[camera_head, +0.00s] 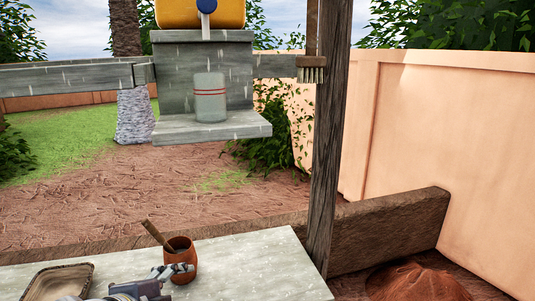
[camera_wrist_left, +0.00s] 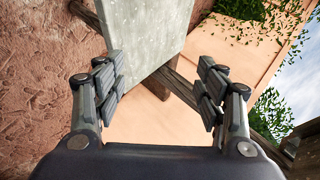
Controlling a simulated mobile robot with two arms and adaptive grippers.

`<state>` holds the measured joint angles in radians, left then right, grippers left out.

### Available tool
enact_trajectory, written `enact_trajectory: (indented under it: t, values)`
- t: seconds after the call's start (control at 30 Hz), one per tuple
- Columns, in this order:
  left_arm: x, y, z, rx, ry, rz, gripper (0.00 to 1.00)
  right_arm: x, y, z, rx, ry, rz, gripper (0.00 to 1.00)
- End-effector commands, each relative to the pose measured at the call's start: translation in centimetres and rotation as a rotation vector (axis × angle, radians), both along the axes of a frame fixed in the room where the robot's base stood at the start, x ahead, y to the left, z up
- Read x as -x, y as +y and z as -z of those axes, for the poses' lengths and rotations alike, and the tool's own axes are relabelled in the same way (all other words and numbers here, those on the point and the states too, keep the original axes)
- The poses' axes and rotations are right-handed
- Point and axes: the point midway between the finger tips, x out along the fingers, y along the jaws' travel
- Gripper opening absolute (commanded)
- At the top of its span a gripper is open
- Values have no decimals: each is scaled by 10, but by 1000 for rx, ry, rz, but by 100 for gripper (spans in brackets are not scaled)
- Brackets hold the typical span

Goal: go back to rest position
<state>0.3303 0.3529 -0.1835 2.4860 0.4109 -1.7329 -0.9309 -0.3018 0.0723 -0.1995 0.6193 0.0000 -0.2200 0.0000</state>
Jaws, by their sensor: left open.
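My left gripper (camera_head: 168,280) is low in the head view, in front of the terracotta pot and partly covering it. In the left wrist view my left gripper (camera_wrist_left: 160,88) shows its two fingers wide apart with nothing between them. The terracotta pot (camera_head: 182,251) stands on the pale stone table with a stick-like tool (camera_head: 156,236) leaning in it. Whether the gripper touches the pot cannot be told. My right gripper is in neither view.
The stone table (camera_head: 262,268) holds a shallow wooden tray (camera_head: 84,270) at left. A wooden post (camera_head: 326,150) rises at its right corner.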

Motion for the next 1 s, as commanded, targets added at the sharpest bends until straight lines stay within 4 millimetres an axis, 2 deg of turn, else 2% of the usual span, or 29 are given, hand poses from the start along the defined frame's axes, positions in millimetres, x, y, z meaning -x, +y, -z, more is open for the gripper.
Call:
enact_trajectory:
  t: [0.03, 0.1, 0.27, 0.4, 0.6, 0.83, 1.0]
  values:
    - [10, 1, 28, 62, 71, -60, 65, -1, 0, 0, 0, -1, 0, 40]
    - [22, 3, 59, 143, 153, -155, 65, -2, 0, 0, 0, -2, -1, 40]
    - [61, 11, 127, 305, 333, -393, 65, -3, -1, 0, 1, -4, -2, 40]
    - [105, 19, 180, 413, 471, -614, 65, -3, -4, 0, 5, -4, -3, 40]
    - [163, 30, 229, 499, 597, -879, 65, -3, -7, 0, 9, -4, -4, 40]
    - [221, 40, 264, 544, 686, -1121, 65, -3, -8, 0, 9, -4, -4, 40]
    - [210, 39, 306, 536, 698, -1129, 65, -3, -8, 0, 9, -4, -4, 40]
